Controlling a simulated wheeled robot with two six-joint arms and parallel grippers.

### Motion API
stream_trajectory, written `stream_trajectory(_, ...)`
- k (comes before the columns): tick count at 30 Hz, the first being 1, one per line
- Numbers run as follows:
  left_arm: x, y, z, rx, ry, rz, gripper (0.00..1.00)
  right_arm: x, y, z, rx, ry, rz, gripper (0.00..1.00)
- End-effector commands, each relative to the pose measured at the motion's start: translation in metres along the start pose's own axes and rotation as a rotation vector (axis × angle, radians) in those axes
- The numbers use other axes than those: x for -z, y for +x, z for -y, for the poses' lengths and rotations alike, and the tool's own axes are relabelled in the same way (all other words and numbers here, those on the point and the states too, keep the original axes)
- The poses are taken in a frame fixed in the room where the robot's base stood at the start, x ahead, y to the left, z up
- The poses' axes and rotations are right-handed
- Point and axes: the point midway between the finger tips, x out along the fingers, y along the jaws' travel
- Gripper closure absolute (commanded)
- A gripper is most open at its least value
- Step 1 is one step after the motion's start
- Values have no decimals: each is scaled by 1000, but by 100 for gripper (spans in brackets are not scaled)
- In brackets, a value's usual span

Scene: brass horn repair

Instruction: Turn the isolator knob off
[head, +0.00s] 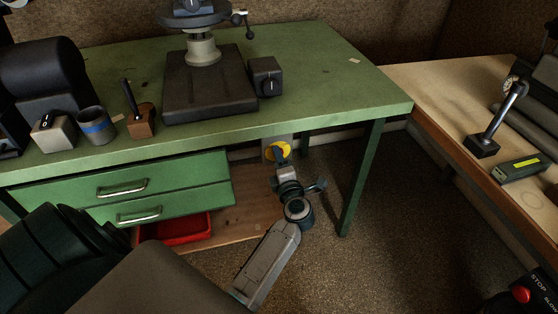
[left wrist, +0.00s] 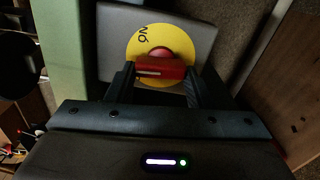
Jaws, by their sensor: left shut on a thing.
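The isolator is a grey box (left wrist: 112,42) with a yellow disc (left wrist: 198,42) and a red knob (left wrist: 160,69) with a white line on it. Lettering that looks like an upside-down ON shows on the disc. In the head view the yellow disc (head: 271,153) sits below the green bench's front edge, partly covered by my gripper. My left gripper (head: 281,149) reaches it from below. In the left wrist view its two fingers (left wrist: 160,76) are shut on the red knob's bar, one at each end. The bar lies level across that picture. My right gripper is not in view.
The green bench (head: 310,75) has two drawers (head: 130,188) left of my arm and a leg (head: 362,180) to the right. A red tray (head: 186,228) lies on the lower wooden shelf (head: 222,215). The floor right of my arm is clear.

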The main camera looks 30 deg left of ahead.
Motion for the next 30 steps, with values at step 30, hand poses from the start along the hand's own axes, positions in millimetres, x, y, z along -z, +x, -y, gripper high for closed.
stream_trajectory(30,-1,0,6,2,-670,-1,76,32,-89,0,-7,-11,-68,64)
